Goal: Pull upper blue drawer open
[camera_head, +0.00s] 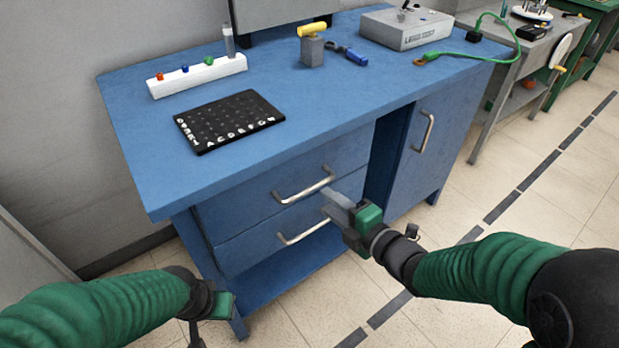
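The upper blue drawer (240,206) is in the front of the blue desk and looks shut, with a silver bar handle (304,189). The lower blue drawer (250,250) is below it, with its own silver handle (304,230). My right gripper (335,203) is in front of the drawers, near the right ends of both handles. I cannot tell whether it touches either one. Its fingers are seen from the side, so their gap does not show. My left gripper (212,318) is low at the left, away from the handles, and its fingers are mostly hidden.
On the blue desktop (330,120) are a black letter board (229,120), a white rack (198,77), a yellow-topped block (312,45) and a grey box (405,27). A cupboard door (425,150) is right of the drawers. The floor (480,205) at right is clear.

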